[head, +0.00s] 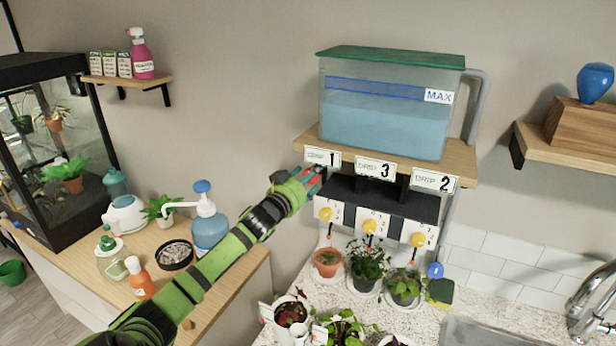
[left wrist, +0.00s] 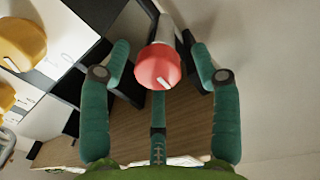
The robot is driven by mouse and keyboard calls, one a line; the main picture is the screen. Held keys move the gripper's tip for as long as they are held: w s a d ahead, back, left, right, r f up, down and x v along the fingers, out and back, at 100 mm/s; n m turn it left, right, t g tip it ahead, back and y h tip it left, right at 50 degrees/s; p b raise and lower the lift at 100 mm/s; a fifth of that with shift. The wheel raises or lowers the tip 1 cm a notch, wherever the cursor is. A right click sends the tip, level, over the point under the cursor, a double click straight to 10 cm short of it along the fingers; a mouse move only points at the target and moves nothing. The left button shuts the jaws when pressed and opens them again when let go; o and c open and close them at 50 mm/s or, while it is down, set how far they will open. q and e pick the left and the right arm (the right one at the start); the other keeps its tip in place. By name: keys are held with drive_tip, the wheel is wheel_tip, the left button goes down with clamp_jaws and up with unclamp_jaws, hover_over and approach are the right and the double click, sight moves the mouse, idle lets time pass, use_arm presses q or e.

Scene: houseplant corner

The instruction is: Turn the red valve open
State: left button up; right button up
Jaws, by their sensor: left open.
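The red valve (left wrist: 157,68) is a round red knob with a short white mark on its face, at the upper middle of the left wrist view. My left gripper (left wrist: 160,58) is open, with one teal finger on each side of the knob and a visible gap on both sides. In the head view my left gripper (head: 312,177) is at the left end of the dark valve box (head: 385,204), just below the label marked 1. Its fingers mostly hide the red valve there. My right gripper is not in view.
Yellow knobs (head: 370,226) sit on numbered white panels close to the gripper. A water tank (head: 385,120) stands on the shelf (head: 460,160) above. Potted plants (head: 327,262) stand on the counter below.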

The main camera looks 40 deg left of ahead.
use_arm(q)
drive_tip(key=c, duration=1.1)
drive_tip(key=shift+m, duration=0.3)
drive_tip(key=shift+w+d+m+g+y, duration=0.15)
drive_tip(key=shift+m+g, duration=0.1)
drive_tip(key=shift+m, duration=3.95)
drive_tip(key=shift+s+m+g+y, duration=0.15)
drive_tip(key=shift+m+g, duration=0.1)
drive_tip(key=shift+m, duration=3.95)
drive_tip(key=shift+w, duration=0.1)
drive_tip(key=shift+f, duration=0.1)
